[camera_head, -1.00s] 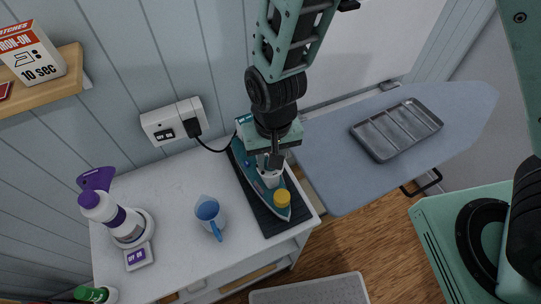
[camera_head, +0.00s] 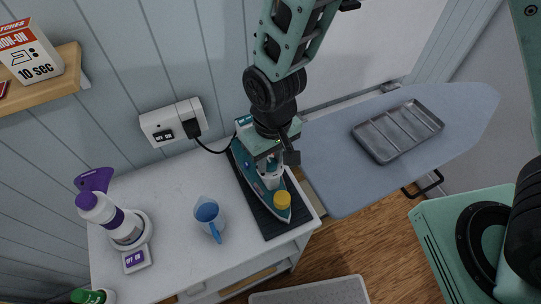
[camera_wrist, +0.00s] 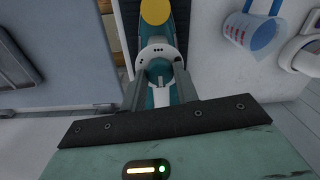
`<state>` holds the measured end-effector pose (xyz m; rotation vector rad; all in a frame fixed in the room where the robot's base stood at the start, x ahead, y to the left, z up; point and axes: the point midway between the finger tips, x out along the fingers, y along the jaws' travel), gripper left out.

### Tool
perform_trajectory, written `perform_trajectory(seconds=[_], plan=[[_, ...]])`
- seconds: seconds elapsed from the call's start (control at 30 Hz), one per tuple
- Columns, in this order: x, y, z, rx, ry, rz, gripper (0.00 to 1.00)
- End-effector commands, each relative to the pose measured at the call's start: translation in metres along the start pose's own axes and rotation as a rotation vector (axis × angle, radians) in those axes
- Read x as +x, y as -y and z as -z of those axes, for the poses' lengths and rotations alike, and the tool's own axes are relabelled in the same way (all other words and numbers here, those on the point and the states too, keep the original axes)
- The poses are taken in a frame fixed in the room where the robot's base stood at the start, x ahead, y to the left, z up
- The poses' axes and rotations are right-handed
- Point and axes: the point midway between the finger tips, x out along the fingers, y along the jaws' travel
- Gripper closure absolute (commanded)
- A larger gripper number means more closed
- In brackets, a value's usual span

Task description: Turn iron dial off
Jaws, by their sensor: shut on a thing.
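The teal and white iron (camera_head: 246,166) lies on a black ribbed mat (camera_head: 272,226) on the white cabinet top. It has a yellow cap (camera_head: 282,199) towards its front end, which also shows in the wrist view (camera_wrist: 155,11). My gripper (camera_head: 272,168) points down over the middle of the iron and hides part of it. In the wrist view the two fingers of my gripper (camera_wrist: 160,88) stand on either side of the round white iron dial (camera_wrist: 160,51), which has small dark marks. The fingers are shut on the dial; their exact contact is partly hidden.
A blue measuring jug (camera_head: 208,215) and a purple and white bottle (camera_head: 122,222) stand left of the iron. A wall socket (camera_head: 170,122) holds the iron's plug and cord. The ironing board (camera_head: 340,180) with a metal tray (camera_head: 397,130) lies to the right.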

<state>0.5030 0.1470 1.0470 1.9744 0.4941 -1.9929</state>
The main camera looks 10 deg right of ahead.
Motion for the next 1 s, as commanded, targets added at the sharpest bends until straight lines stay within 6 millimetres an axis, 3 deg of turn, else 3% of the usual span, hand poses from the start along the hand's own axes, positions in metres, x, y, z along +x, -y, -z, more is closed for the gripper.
perform_trajectory(seconds=[0.1, 0.13, 0.2, 0.63, 0.77, 1.0], plan=[[-0.001, 0.000, 0.001, -0.002, -0.002, 0.001, 0.93], [-0.001, 0.001, 0.001, -0.002, -0.002, 0.001, 0.65], [-0.001, 0.000, 0.001, -0.001, -0.002, 0.001, 0.48], [-0.009, 0.000, 0.001, 0.000, -0.004, 0.001, 0.48], [-0.027, 0.000, 0.002, 0.000, -0.007, 0.002, 0.48], [-0.075, 0.001, 0.002, -0.001, -0.008, 0.003, 0.48]])
